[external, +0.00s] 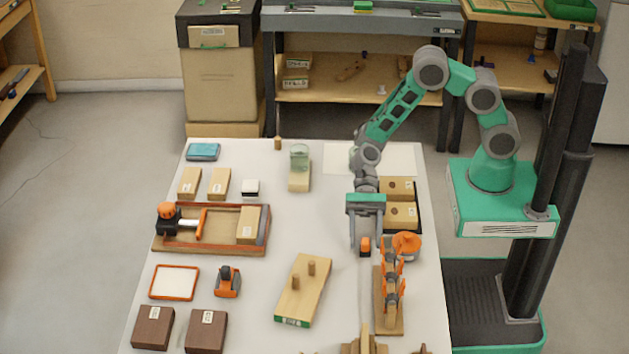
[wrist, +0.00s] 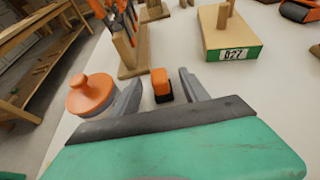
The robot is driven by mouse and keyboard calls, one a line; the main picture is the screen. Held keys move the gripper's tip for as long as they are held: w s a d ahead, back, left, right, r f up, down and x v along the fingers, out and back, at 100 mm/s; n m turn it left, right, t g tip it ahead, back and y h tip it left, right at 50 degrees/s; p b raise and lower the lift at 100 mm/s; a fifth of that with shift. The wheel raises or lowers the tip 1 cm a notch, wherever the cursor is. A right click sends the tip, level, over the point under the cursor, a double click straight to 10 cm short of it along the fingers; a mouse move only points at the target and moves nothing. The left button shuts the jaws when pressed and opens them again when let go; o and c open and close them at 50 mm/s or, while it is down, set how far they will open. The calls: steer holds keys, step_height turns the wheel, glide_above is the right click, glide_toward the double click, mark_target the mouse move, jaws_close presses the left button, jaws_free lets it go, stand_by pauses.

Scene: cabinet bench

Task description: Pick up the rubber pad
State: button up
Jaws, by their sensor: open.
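A small orange block with a black lower part (external: 365,244), which I take to be the rubber pad, sits on the white table near the right side. In the wrist view the pad (wrist: 161,84) shows between my two fingers, its orange top facing up. My gripper (external: 366,250) points down at the pad, with its grey fingers apart. In the wrist view my gripper (wrist: 160,78) is open, with one finger on each side of the pad and gaps visible. I cannot tell how far the fingertips are above the table.
An orange-lidded round container (external: 406,243) stands close to the right finger. A wooden rack with orange-handled tools (external: 390,300) stands just in front of it. A pegged wooden block (external: 303,287) lies to the left. Boxes in a dark tray (external: 401,215) sit behind. Table between is clear.

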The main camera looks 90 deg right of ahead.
mark_target(365, 247)
steer(key=shift+x, duration=1.2)
steer(key=shift+c, duration=0.4)
jaws_close()
